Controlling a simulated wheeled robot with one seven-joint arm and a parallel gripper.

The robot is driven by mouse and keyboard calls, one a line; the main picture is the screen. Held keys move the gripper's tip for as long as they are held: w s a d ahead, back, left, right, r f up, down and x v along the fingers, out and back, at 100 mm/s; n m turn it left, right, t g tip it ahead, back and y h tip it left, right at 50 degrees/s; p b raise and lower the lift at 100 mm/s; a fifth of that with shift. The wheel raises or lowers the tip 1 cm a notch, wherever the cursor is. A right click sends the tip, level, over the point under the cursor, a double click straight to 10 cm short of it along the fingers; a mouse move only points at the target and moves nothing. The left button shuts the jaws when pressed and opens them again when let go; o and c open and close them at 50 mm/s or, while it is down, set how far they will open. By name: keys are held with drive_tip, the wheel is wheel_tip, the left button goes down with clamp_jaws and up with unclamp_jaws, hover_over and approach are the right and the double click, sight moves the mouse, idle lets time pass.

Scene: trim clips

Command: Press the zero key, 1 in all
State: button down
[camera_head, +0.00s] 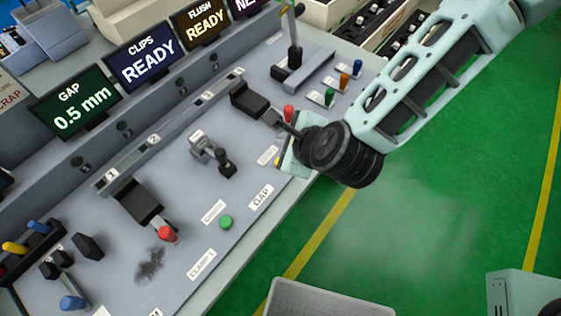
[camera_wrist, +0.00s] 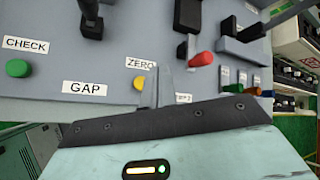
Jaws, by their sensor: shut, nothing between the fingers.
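The zero key is a round yellow button (camera_wrist: 139,83) below a ZERO label in the wrist view, on the sloped grey panel. In the head view only a small yellow part (camera_head: 277,161) shows beside my gripper, which hides the rest. My gripper (camera_wrist: 166,82) is shut and empty. Its narrow grey fingertips stand just right of the yellow key in the wrist view, and whether they touch the panel cannot be told. In the head view my gripper (camera_head: 283,126) is over the panel's right part, near its front edge.
A green CHECK button (camera_wrist: 17,68) lies left of the key, with a GAP label between. A red-handled lever (camera_wrist: 201,59) is close on the right. A gauge (camera_head: 210,150) stands on the panel. The GAP screen (camera_head: 82,108) reads 0.5 mm.

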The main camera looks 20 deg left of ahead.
drive_tip(key=shift+f+b, duration=2.1)
drive_tip(key=shift+f, duration=1)
drive_tip(key=shift+f, duration=0.15)
drive_tip(key=shift+f+b, duration=0.25)
drive_tip(key=shift+b, duration=0.15)
drive_tip(key=shift+f+b, duration=0.4)
drive_tip(key=shift+f, duration=0.1)
drive_tip(key=shift+r, duration=0.1)
drive_tip(key=shift+r+p, duration=0.7)
drive_tip(key=shift+r, duration=0.15)
wheel_tip(320, 180, up, 5)
drive_tip(key=p, duration=0.4)
